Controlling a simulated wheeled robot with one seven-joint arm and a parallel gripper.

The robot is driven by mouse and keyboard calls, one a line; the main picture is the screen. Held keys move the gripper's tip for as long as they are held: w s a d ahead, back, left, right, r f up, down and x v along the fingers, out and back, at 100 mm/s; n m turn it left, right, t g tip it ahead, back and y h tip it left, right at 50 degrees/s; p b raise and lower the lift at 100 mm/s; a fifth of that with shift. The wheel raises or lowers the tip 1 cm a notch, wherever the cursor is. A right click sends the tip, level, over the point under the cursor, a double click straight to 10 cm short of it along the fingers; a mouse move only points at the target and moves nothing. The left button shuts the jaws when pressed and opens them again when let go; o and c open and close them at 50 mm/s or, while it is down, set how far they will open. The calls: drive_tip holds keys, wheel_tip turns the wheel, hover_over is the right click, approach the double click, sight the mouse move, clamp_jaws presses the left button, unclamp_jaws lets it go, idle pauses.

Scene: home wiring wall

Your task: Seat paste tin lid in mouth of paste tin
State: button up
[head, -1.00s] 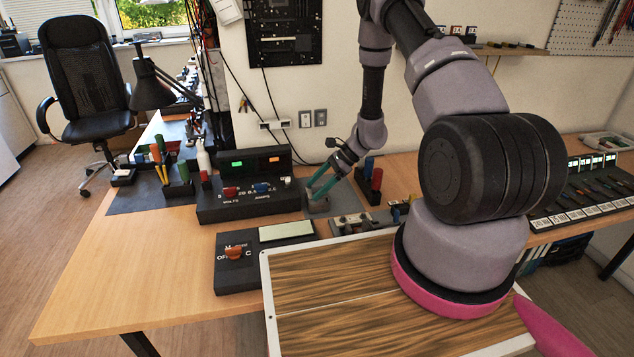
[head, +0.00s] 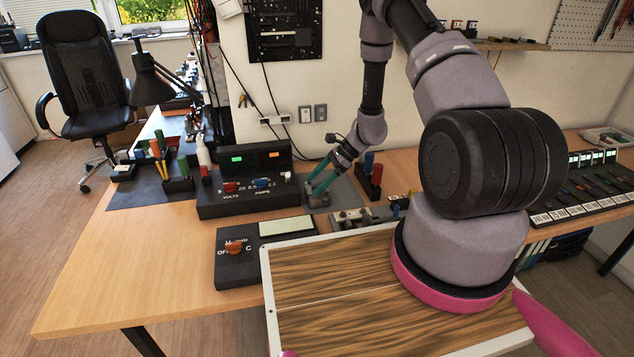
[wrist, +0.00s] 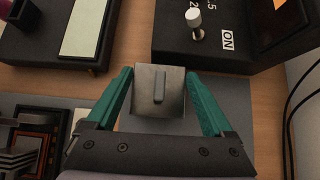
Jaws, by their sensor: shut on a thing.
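In the wrist view, the paste tin lid (wrist: 146,100) is a grey metal square with a raised ridge on top. The teal fingers of my gripper (wrist: 160,80) stand on its left and right sides and are shut on it. In the head view, my gripper (head: 315,188) reaches down to a small grey block-like tin (head: 319,201) on the grey mat behind the wood-grain panel. The tin's mouth is hidden, and I cannot tell whether the lid touches the tin or sits in it.
A black supply unit with knobs (head: 243,200) stands just left of my gripper. A black meter box (head: 236,272) is nearer. A red and blue holder (head: 370,186) is close on the right. Wires (head: 277,133) hang on the wall behind. The table's left front is clear.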

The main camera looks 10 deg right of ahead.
drive_tip(key=shift+f, duration=0.8)
idle(0.4)
drive_tip(key=o, duration=1.6)
drive_tip(key=shift+c, duration=0.2)
drive_tip(key=v, duration=1.1)
drive_tip(key=shift+f, duration=0.15)
